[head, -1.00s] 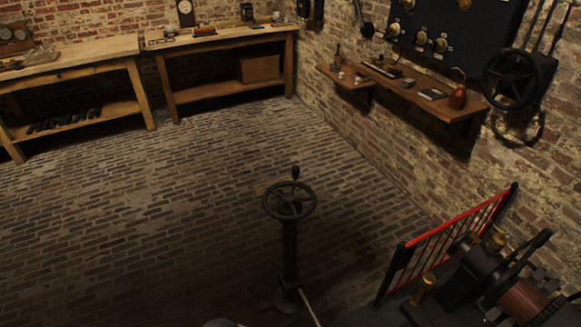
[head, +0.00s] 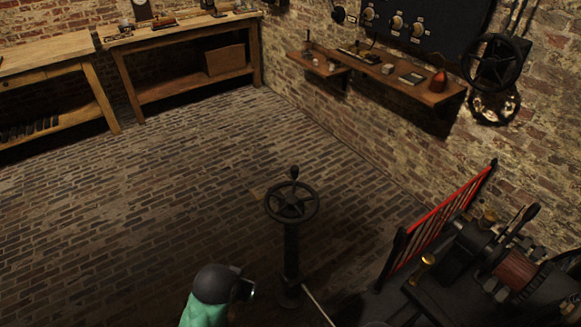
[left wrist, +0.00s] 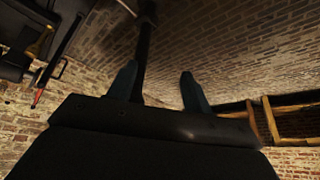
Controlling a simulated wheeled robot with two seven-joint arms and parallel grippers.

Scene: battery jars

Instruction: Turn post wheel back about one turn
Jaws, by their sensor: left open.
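The post wheel (head: 292,202) is a dark spoked handwheel lying flat on top of a black post, with a knob handle (head: 294,172) standing up at its far rim. The post (head: 291,255) stands on the brick floor, and in the left wrist view its dark shaft (left wrist: 145,45) runs up behind the fingers. My left arm shows at the bottom of the head view, below and left of the wheel and apart from it. My left gripper (left wrist: 158,88) is open and empty in the left wrist view. The wheel itself cannot be made out there. My right gripper is not in view.
A red railing (head: 440,222) and dark machinery with a copper coil (head: 522,277) stand right of the post. A second handwheel (head: 496,62) is on the right wall near a wooden shelf (head: 380,75). Workbenches (head: 180,38) line the back. The floor left of the post is clear.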

